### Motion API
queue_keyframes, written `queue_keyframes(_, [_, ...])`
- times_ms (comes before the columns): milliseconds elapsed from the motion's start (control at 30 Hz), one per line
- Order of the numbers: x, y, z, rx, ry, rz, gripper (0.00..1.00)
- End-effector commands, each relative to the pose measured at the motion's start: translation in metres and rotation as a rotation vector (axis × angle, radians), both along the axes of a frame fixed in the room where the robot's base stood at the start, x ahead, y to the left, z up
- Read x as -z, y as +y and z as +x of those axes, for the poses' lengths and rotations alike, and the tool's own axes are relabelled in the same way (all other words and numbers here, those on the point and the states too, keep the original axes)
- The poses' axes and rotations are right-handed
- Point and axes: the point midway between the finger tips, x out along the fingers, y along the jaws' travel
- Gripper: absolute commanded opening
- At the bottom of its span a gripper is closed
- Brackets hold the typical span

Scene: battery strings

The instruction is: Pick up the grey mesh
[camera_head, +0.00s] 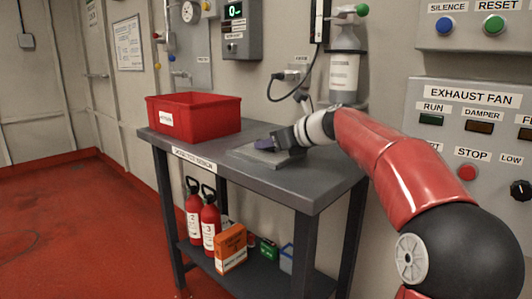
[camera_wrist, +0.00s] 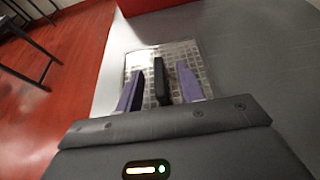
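The grey mesh (camera_wrist: 200,58) shows in the wrist view as a flat square panel with a grid pattern, lying on the table top. A dark upright bar (camera_wrist: 161,82) stands over its middle; I cannot tell whether it is a handle of the mesh. My gripper (camera_wrist: 159,72) has its two purple fingers apart, one on each side of the bar, with gaps visible. In the head view my gripper (camera_head: 268,143) is low over a flat grey slab (camera_head: 250,157) on the table, and hides part of it.
The dark table (camera_head: 310,183) has a red bin (camera_head: 215,123) at its left end. Fire extinguishers (camera_head: 209,224) and an orange box (camera_head: 231,248) stand on its lower shelf. A grey bottle with a green top (camera_head: 344,75) is behind my arm. Control panels are at right.

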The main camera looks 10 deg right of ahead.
Motion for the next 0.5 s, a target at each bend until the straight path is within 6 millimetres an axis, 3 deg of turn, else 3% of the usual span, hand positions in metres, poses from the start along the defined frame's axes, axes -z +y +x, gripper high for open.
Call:
queue_keyframes(100, [0.0000,-0.0001,-0.0002,0.000,0.000,0.000,0.37])
queue_keyframes(400, [0.0000,-0.0001,-0.0005,-0.001,0.001,0.000,0.00])
queue_keyframes(500, [0.0000,-0.0001,-0.0005,-0.001,0.001,0.000,0.00])
